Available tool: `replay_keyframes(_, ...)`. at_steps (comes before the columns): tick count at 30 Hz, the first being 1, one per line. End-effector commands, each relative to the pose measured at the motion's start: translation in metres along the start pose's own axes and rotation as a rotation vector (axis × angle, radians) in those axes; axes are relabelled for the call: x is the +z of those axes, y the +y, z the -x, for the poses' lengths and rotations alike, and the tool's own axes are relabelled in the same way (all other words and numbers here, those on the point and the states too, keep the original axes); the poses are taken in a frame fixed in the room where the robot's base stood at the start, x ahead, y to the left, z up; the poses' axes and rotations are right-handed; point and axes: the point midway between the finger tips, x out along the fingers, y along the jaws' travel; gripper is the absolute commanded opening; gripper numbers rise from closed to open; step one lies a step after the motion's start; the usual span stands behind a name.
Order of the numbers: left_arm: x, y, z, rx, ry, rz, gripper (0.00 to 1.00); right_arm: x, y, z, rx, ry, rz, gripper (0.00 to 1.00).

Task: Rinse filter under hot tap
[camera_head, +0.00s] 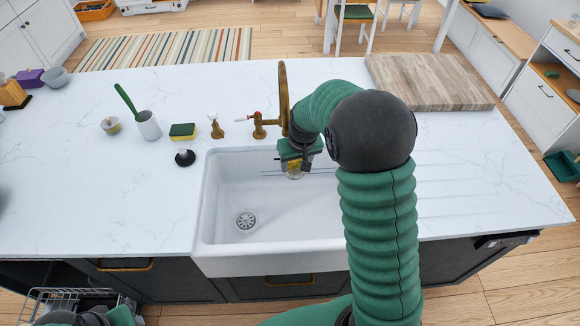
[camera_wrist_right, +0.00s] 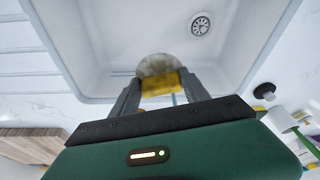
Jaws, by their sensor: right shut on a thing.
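My right gripper (camera_head: 295,160) is over the right part of the white sink (camera_head: 222,195), just in front of the brass tap (camera_head: 283,85). It is shut on the filter (camera_head: 294,173), a small piece with a yellow part and a round greyish face. In the right wrist view the filter (camera_wrist_right: 155,67) sits between the fingertips of my right gripper (camera_wrist_right: 160,92), with the basin and drain (camera_wrist_right: 201,25) beyond. A brass handle with a red mark (camera_head: 258,127) stands left of the spout. I cannot make out running water.
A wooden board (camera_head: 430,82) lies at right. A dish rack (camera_head: 80,300) is low at left.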

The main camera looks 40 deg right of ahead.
Motion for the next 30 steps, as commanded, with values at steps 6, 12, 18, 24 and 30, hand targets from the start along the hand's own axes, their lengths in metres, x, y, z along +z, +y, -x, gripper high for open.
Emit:
replay_keyframes(6, 0.0, 0.0, 0.0, 0.0, 0.0, 0.0, 0.39, 0.0, -0.001, 0.001, 0.0, 0.001, 0.001, 0.0)
replay_keyframes(12, -0.001, 0.0, 0.004, 0.0, 0.0, 0.0, 0.39, -0.003, -0.005, 0.001, 0.0, 0.001, 0.002, 0.0)
replay_keyframes(18, -0.001, 0.0, 0.005, 0.0, 0.0, 0.0, 0.39, -0.006, -0.01, -0.001, 0.0, 0.001, 0.001, 0.0)
replay_keyframes(24, -0.001, 0.0, 0.005, 0.0, 0.0, 0.0, 0.39, -0.005, -0.009, -0.001, 0.0, 0.001, 0.0, 0.0)
replay_keyframes(30, -0.001, 0.0, 0.004, 0.0, 0.0, 0.0, 0.39, -0.002, -0.003, 0.0, 0.0, 0.001, 0.0, 0.0)
